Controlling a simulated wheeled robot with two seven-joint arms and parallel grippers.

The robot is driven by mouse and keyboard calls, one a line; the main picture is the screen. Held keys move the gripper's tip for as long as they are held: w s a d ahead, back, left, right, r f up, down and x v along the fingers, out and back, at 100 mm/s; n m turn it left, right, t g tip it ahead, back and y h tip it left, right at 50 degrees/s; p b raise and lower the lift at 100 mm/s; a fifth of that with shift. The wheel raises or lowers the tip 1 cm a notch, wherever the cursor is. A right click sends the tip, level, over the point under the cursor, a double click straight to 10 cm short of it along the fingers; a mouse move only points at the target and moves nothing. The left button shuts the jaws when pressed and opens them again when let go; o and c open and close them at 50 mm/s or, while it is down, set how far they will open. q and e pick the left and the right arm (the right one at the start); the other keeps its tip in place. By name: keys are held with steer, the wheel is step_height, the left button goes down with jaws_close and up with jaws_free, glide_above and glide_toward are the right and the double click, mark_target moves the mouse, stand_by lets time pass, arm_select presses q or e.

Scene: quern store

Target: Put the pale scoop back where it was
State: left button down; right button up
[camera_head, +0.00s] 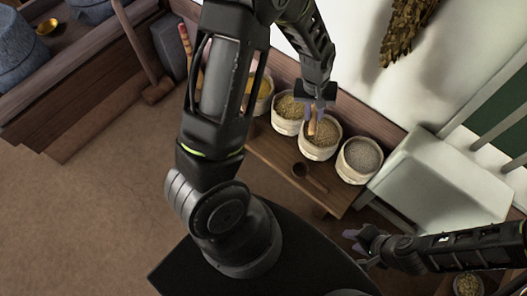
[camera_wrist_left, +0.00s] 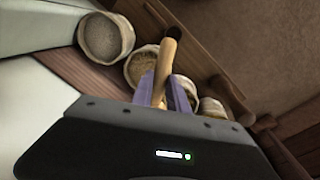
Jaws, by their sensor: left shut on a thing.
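My left gripper (camera_head: 314,112) is shut on the handle of the pale scoop (camera_head: 311,128). It is over an open sack of brownish grain (camera_head: 319,153) on the low bench. In the left wrist view the pale handle (camera_wrist_left: 166,65) stands out between the purple fingers (camera_wrist_left: 167,93), with the grain sack (camera_wrist_left: 137,66) behind it. The scoop's bowl is not clearly seen, and I cannot tell whether it touches the grain. My right gripper (camera_head: 355,241) is at the lower right, empty, with its fingers apart.
A dark scoop (camera_head: 302,171) lies on the bench (camera_head: 270,151) in front of the sacks. A sack of grey grain (camera_head: 359,160) stands to the right, and a sack of greenish grain (camera_head: 288,112) to the left. A pale chest (camera_head: 440,180) stands right of the bench.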

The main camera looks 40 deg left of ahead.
arm_select(q)
steer(key=s+a+f+n+b, duration=0.2)
steer(key=a+f+n+b, duration=0.2)
steer(key=f, duration=0.5)
steer(key=s+a+f+n+y+b, duration=0.1)
steer(key=a+f+n+b, duration=0.3)
steer(key=f+n+b, duration=0.4)
steer(key=s+f+b, duration=0.1)
steer(key=b, duration=0.2)
steer(key=shift+s+f+g, duration=0.3)
steer(key=shift+f+g, duration=0.1)
steer(key=shift+f+b, duration=1.15)
steer(key=shift+f, duration=2)
steer(key=shift+f, duration=0.1)
steer(key=shift+f+b, duration=0.7)
steer(key=shift+f, duration=1.05)
steer(key=shift+f, duration=0.15)
